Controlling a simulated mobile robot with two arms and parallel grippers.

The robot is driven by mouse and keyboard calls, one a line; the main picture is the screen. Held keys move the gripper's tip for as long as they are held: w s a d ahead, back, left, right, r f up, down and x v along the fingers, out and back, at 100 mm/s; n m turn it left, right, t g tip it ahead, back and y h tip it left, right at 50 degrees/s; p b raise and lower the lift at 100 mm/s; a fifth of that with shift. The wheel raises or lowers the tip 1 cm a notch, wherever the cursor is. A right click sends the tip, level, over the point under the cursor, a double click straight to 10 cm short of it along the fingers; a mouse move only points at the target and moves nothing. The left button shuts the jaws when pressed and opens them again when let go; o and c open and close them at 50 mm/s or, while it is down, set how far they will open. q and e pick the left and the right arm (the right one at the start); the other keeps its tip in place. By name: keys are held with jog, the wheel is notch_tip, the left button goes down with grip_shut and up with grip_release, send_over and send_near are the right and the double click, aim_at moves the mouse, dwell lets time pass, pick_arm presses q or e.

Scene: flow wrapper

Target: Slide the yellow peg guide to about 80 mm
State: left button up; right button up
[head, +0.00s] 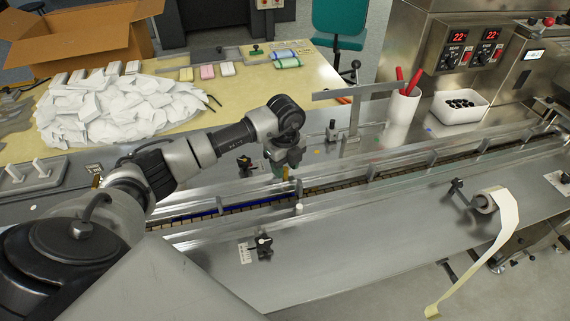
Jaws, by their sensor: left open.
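My left arm reaches in from the left, and its left gripper (284,168) points down over the far side of the conveyor channel. It is open. A small yellow peg (285,174) shows right at the fingertips. I cannot tell whether the fingers are around it or just beside it. A white peg (299,208) stands on the near side of the channel. A black clamp (263,244) with a small white scale plate (245,253) sits on the near deck. The scale's numbers are too small to read. My right gripper is out of view.
Clear rails (420,168) run along the channel. A grey T-shaped stand (354,115) rises close to the right of my gripper. A white packet pile (125,108) lies left.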

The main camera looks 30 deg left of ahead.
pick_arm(q)
jog(key=shift+f, duration=0.1)
grip_shut()
jog(key=shift+a, duration=0.1)
dwell(0.4)
grip_release()
notch_tip(320, 180, up, 11)
jog(key=b, duration=0.1)
dwell(0.4)
